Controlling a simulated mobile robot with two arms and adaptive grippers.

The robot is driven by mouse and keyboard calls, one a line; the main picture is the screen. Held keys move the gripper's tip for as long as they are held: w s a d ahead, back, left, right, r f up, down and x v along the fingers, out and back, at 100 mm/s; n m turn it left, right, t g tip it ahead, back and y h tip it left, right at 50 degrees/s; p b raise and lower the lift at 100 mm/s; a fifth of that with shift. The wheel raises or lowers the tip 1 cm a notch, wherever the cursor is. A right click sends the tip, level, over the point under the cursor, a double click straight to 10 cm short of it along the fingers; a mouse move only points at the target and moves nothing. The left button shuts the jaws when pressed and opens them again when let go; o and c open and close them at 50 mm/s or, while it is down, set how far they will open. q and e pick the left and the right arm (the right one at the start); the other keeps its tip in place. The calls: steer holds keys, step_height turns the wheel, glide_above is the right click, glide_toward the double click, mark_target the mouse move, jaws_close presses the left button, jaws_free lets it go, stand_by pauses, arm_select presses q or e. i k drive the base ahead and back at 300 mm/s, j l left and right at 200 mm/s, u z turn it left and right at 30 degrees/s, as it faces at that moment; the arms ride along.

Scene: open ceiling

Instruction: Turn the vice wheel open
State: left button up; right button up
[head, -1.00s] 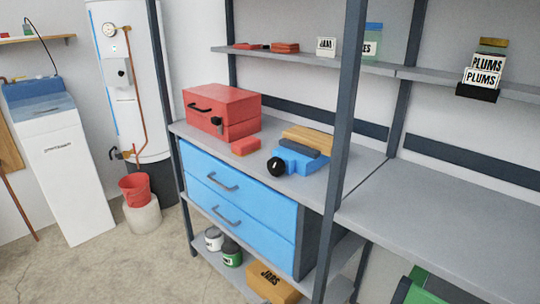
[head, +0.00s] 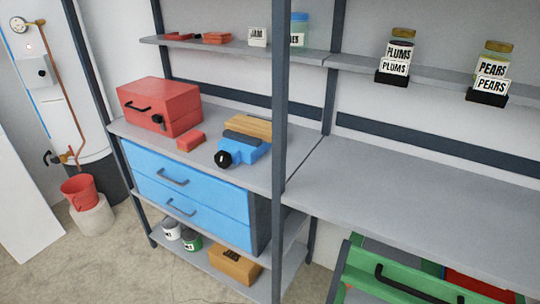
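A blue vice (head: 245,149) sits on the grey workbench, near its front edge and left of a dark upright post. Its black round wheel (head: 222,159) faces the front left. Dark grey jaws and a wooden board (head: 247,127) show at the top and behind the vice; whether the board is clamped I cannot tell. Neither of my grippers is in the head view.
A red toolbox (head: 160,106) and a small red block (head: 190,141) stand left of the vice. The dark post (head: 281,120) rises just right of it. Blue drawers (head: 185,190) sit below.

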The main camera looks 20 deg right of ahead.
mark_target(224, 160)
steer(key=i+j+z, duration=0.35)
steer(key=j+z, duration=0.15)
steer(key=j, duration=0.15)
steer(key=i+j+z, duration=0.1)
steer(key=j+z, duration=0.4)
steer(key=j, duration=0.25)
steer(key=i+j+z, duration=0.1)
steer(key=j+z, duration=0.15)
steer(key=j, duration=0.2)
